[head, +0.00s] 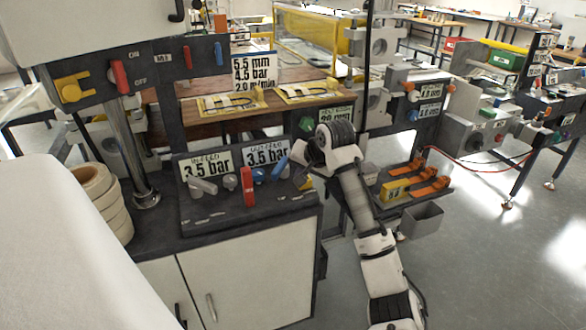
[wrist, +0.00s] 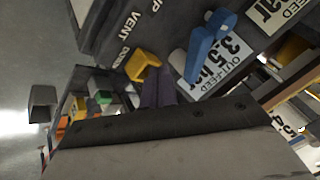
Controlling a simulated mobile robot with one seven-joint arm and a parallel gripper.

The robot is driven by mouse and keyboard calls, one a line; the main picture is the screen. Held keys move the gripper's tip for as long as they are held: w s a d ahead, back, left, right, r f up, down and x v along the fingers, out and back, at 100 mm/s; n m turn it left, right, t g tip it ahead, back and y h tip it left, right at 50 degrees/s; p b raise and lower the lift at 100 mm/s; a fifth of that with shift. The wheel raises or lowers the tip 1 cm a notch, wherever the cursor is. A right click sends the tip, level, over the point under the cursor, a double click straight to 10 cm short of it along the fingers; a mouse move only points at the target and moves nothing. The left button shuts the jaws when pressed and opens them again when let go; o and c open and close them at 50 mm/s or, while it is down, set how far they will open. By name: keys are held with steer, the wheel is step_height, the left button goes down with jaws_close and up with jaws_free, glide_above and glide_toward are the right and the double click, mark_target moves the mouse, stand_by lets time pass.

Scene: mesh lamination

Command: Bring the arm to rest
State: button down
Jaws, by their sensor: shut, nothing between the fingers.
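My arm (head: 355,200) reaches up from the lower right in the head view and bends over at the right end of the black control panel (head: 225,215). My gripper (head: 302,168) is small and partly hidden there, close to a blue lever (head: 277,168). It is shut with nothing in it. In the wrist view the dark gripper body fills the bottom, and the yellow knob (wrist: 144,65) and the blue lever (wrist: 209,47) lie just beyond it. I cannot tell whether the gripper touches the panel or a control.
A red lever (head: 247,187) stands on the panel, with pressure labels behind it. A grey bin (head: 421,220) and a shelf with orange clamps (head: 430,187) lie right of my arm. White rolls (head: 103,200) stand left. Floor (head: 490,260) is open at lower right.

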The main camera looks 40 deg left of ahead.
steer(key=b+v, duration=0.1)
steer(key=v, duration=0.8)
steer(key=shift+r, duration=0.25)
steer(key=shift+w+d, duration=0.1)
